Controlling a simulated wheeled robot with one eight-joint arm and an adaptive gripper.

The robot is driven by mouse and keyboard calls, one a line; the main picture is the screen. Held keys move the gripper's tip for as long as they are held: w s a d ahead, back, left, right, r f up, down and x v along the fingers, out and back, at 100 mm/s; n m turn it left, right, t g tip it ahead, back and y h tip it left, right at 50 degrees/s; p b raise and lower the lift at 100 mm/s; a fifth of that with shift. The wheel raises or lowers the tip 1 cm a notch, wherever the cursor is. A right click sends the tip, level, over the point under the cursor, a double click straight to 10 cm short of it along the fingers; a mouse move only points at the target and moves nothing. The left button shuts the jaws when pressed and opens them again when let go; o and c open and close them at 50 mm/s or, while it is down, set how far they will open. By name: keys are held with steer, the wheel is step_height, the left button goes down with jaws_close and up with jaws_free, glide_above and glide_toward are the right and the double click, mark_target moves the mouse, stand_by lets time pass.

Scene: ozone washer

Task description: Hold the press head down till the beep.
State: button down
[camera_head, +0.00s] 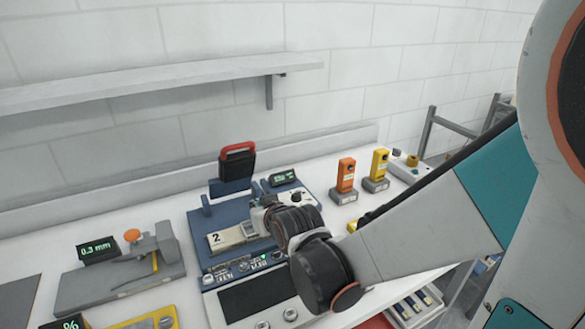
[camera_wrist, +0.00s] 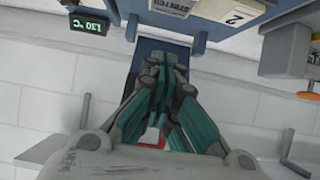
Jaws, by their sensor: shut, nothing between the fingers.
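The blue press station (camera_head: 207,222) stands on the bench. Its dark upright press head (camera_head: 237,168) with a red handle (camera_head: 238,149) rises at the back and looks raised. A pale block marked 2 (camera_head: 222,241) sits at the front; it also shows in the wrist view (camera_wrist: 233,17). My gripper (camera_head: 262,207) is in front of and to the right of the press head, low over the station. In the wrist view my gripper (camera_wrist: 160,95) is shut and empty, covering part of the station's blue part (camera_wrist: 165,48). I cannot tell whether it touches anything.
A small display (camera_head: 283,178) stands behind my gripper; it reads about 130 C in the wrist view (camera_wrist: 88,25). A gauge fixture (camera_head: 130,265) is at left. Orange (camera_head: 346,175) and yellow (camera_head: 379,164) units stand at right. A shelf (camera_head: 150,80) runs along the wall.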

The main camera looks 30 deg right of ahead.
steer(key=s+r+p, duration=0.4)
steer(key=r, duration=0.4)
steer(key=shift+s+r, duration=0.25)
steer(key=shift+s, duration=0.05)
steer(key=s+f+g+b, duration=0.2)
steer(key=s+g, duration=0.3)
steer(key=s, duration=1.1)
steer(key=shift+r, duration=0.15)
